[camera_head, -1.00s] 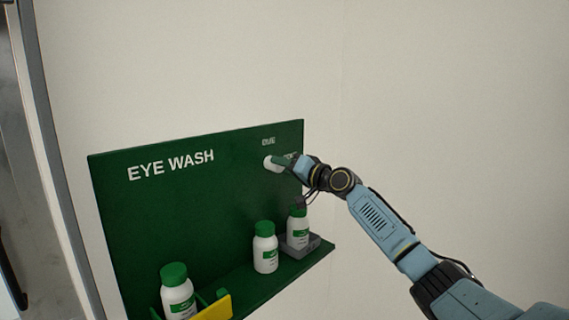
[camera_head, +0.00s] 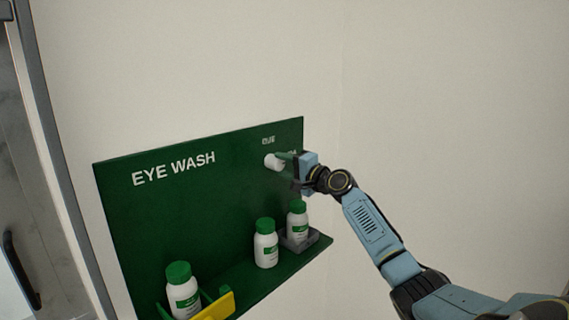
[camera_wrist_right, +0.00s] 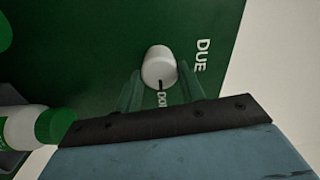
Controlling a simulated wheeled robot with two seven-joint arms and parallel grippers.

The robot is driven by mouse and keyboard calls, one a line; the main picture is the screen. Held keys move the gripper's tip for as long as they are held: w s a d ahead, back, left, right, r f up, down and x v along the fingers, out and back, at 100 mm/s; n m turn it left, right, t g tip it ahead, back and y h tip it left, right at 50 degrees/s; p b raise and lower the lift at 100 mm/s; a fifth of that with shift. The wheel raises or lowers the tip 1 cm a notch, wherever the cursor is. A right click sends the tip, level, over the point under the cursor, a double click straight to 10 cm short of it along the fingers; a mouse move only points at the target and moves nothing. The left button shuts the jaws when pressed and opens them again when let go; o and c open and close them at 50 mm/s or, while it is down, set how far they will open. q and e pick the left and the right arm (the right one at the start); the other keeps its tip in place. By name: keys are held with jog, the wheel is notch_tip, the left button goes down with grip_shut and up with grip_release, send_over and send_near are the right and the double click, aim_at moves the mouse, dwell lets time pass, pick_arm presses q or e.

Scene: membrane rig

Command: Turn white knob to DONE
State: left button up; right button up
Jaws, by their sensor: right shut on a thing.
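The white knob (camera_head: 273,161) sticks out from the upper right of the green EYE WASH board (camera_head: 190,215). My right gripper (camera_head: 284,157) reaches it from the right. In the right wrist view the knob (camera_wrist_right: 158,65) sits between the two greenish, see-through fingers of my right gripper (camera_wrist_right: 161,80), which are shut on it. A dark mark on the knob's lower edge points toward a label that reads "DO" and is partly hidden. The label DUE (camera_wrist_right: 203,55) is to the right of the knob there. My left gripper is not in view.
Below the knob, white bottles with green caps stand on the board's shelf: one on a grey block (camera_head: 297,220), one beside it (camera_head: 265,245), and one at the front left (camera_head: 182,290) near a yellow piece (camera_head: 216,307). The wall to the right is bare.

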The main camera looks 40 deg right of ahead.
jog(key=shift+r, duration=0.1)
dwell(0.4)
jog(key=o, duration=1)
jog(key=shift+s, duration=0.1)
jog(key=shift+s+f, duration=0.2)
jog(key=s+b, duration=0.1)
jog(key=s, duration=0.3)
jog(key=s+b, duration=0.1)
jog(key=s, duration=0.3)
jog(key=s+d, duration=0.1)
jog(key=s, duration=0.3)
jog(key=shift+s+f+b, duration=0.1)
jog(key=shift+s+b, duration=0.25)
jog(key=shift+b, duration=0.05)
